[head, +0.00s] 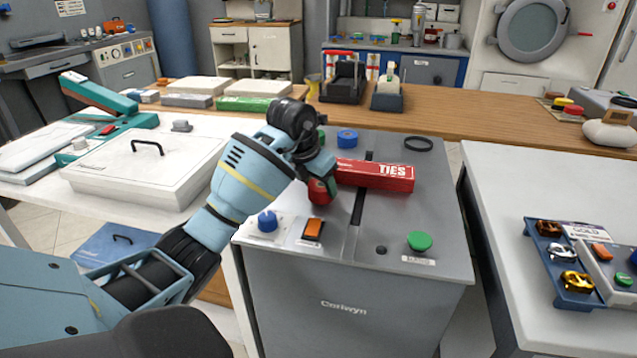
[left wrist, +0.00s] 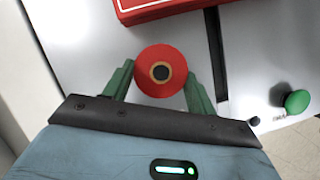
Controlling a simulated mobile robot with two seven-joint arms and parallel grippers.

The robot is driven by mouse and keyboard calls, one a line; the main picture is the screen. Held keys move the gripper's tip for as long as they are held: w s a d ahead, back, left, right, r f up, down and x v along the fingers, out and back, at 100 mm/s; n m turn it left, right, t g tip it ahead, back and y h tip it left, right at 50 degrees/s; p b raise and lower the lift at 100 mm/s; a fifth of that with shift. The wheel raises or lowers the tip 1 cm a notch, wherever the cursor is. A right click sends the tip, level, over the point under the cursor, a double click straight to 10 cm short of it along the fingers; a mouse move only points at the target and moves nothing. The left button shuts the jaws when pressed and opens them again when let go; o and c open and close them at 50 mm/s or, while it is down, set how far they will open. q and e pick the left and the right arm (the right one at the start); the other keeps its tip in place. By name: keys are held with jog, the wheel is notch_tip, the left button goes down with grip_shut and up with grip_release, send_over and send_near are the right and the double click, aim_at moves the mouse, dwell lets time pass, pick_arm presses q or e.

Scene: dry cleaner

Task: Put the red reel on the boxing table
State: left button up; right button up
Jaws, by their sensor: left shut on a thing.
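The red reel (left wrist: 150,84) is round with a dark centre hole and a tan ring. In the left wrist view it sits between the green fingers of my left gripper (left wrist: 160,88), which is shut on it. In the head view the reel (head: 318,192) shows at the end of my left arm, over the grey-topped Corlwyn cabinet. I cannot tell if it touches that top. No label shows which surface is the boxing table. My right gripper is not in view.
A red TIES box (head: 375,176) lies just beyond the gripper. The cabinet top (head: 400,210) also bears a blue reel (head: 347,138), a black ring (head: 418,144), a green button (head: 419,241) and an orange switch (head: 313,229). The white table (head: 500,190) at right has free room.

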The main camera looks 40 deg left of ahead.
pick_arm(q)
jog(key=shift+f, duration=0.1)
jog(key=o, duration=1)
jog(key=p+v, duration=0.1)
jog(key=v, duration=1.1)
jog(key=shift+p, duration=0.4)
